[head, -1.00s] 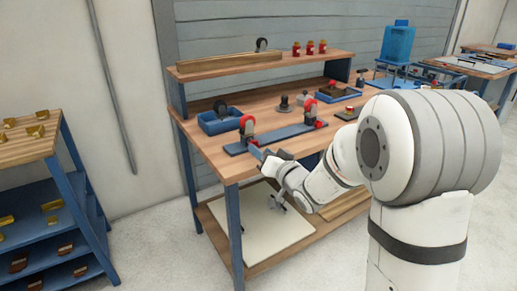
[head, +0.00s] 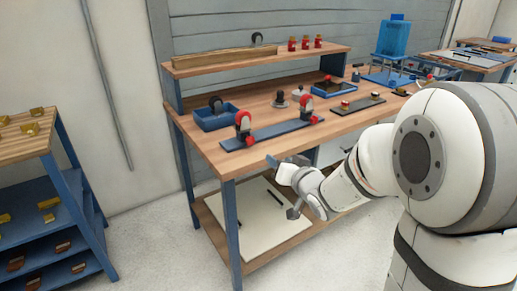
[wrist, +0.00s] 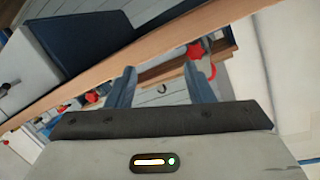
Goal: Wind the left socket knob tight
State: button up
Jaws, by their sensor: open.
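A long blue plate (head: 275,133) lies near the front of the workbench and carries two upright fixtures with red parts. The left fixture (head: 243,121) has a black top, and a red knob (head: 249,141) sits low on its front side. The right fixture (head: 306,108) has a similar red knob (head: 315,119). My gripper (head: 272,161) is just off the bench's front edge, below and right of the left knob, apart from it. In the wrist view my gripper (wrist: 161,75) has its two fingers spread with nothing held. A red part (wrist: 196,51) shows beyond the right finger; I cannot tell which one.
The bench front edge (wrist: 150,52) crosses the wrist view beyond the fingers. A blue tray (head: 216,119) and a dark plate with small parts (head: 362,104) stand on the bench. A raised shelf (head: 290,57) runs behind. A shelf rack (head: 40,150) stands at the left.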

jog(key=s+d+f+m+g+h, duration=0.1)
jog(key=s+d+f+g+h, duration=0.3)
jog(key=s+d, duration=0.4)
jog(key=shift+s+d+g+h, duration=0.3)
jog(key=shift+d+g+h, duration=0.3)
jog(key=shift+h, duration=0.6)
jog(key=s+g, duration=0.1)
jog(key=s, duration=0.1)
jog(key=s+d+f+g, duration=0.1)
jog(key=s, duration=0.2)
jog(key=s+g, duration=0.1)
jog(key=s, duration=0.1)
jog(key=shift+s+d+f+h, duration=0.25)
jog(key=shift+s+d+h, duration=0.05)
jog(key=shift+h, duration=0.1)
jog(key=shift+c, duration=1.1)
jog(key=s+g, duration=0.1)
jog(key=s, duration=0.2)
jog(key=s+a+g, duration=0.1)
jog(key=s+g, duration=0.1)
jog(key=s, duration=0.2)
jog(key=s+g, duration=0.1)
jog(key=s, duration=0.2)
jog(key=shift+s+a+f+n+g+y, duration=0.2)
jog(key=shift+n+g+y, duration=0.1)
jog(key=shift+n, duration=0.1)
jog(key=shift+c, duration=0.2)
jog(key=shift+s+d, duration=0.1)
jog(key=shift+s, duration=0.3)
jog(key=shift+s, duration=0.1)
